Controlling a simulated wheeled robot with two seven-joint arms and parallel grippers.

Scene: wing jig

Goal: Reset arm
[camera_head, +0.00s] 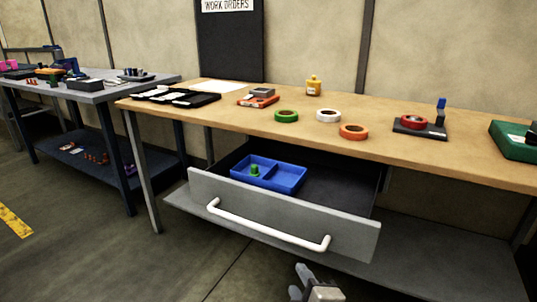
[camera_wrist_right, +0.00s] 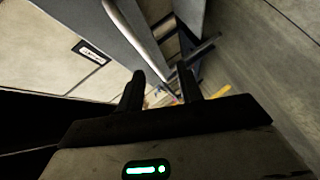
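My right gripper (camera_head: 303,282) shows at the bottom edge of the head view, in front of the open drawer (camera_head: 280,222) and below its white handle (camera_head: 265,228). In the right wrist view, the two dark fingers of the gripper (camera_wrist_right: 160,78) stand apart with nothing held between them. The white handle (camera_wrist_right: 135,35) runs beyond the fingertips there, and the gripper looks clear of it. The drawer is pulled out under the workbench and holds a blue divided tray (camera_head: 285,181) with a small green piece (camera_head: 255,170) in it. My left gripper is not in view.
The wooden workbench (camera_head: 210,112) carries green (camera_head: 286,116), white (camera_head: 328,116) and orange (camera_head: 353,132) tape rolls, a yellow bottle (camera_head: 313,87) and a tape dispenser (camera_head: 420,125). A grey bench (camera_head: 110,92) stands at left. The floor before the drawer is clear.

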